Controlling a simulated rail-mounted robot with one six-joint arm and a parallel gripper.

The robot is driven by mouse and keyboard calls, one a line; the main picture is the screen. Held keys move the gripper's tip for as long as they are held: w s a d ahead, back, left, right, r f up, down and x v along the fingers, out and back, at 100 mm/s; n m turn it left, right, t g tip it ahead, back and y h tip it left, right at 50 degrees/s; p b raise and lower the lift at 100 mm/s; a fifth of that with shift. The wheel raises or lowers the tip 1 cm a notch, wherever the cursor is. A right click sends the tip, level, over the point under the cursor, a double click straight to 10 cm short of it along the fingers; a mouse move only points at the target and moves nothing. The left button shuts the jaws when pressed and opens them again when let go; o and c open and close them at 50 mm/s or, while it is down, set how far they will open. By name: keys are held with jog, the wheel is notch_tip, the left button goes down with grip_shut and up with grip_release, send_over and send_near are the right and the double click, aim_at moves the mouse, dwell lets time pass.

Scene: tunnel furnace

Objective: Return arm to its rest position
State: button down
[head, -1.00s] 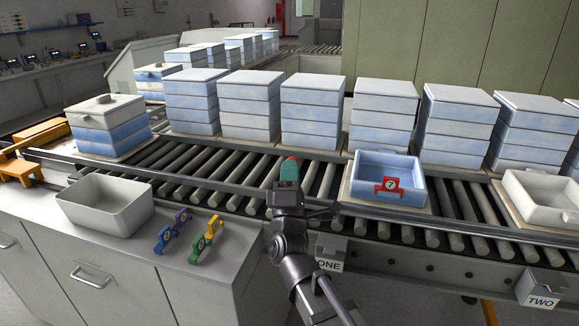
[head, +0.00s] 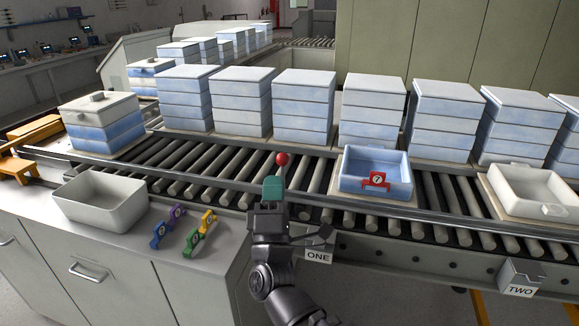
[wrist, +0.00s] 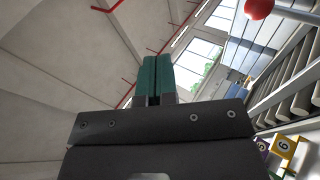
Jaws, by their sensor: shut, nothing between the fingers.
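My gripper (head: 272,188) has teal fingers and stands in front of the roller conveyor, pointing up and away. In the wrist view its two fingers (wrist: 155,72) lie side by side, shut, with nothing between them. A red ball (head: 282,159) shows just beyond the fingertips in the head view; it also shows at the top right of the wrist view (wrist: 257,8). The ball is apart from the fingers in the wrist view.
A blue open box (head: 360,158) with a red number 7 tag (head: 376,181) sits on the conveyor (head: 200,175). A white open box (head: 530,190) is to its right. Box stacks line the back. An empty grey bin (head: 100,198) and several coloured tags (head: 190,238) lie on the left counter.

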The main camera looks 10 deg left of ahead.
jog(key=a+f+m+g+y, duration=0.1)
jog(key=a+f+g+y, duration=0.7)
jog(key=g, duration=0.3)
jog(key=d+f+m+g+h+p, duration=0.3)
jog(key=d+f+m+g+h, duration=0.25)
jog(key=f, duration=0.35)
jog(key=d+m+g+h+p, duration=0.2)
jog(key=d+m, duration=0.3)
jog(key=d, duration=0.6)
jog(key=s+d+m+g+h+p, duration=0.1)
jog(key=d+m+g+h+p, duration=0.1)
jog(key=d, duration=0.8)
jog(key=s+d+f+m+g+h+p, duration=0.1)
jog(key=d+m+g, duration=0.4)
jog(key=d, duration=0.6)
jog(key=m+h+p, duration=0.1)
jog(key=m+h, duration=0.1)
jog(key=shift+s+d+m+p, duration=0.25)
jog(key=shift+d+m+p, duration=0.1)
jog(key=shift+p, duration=0.05)
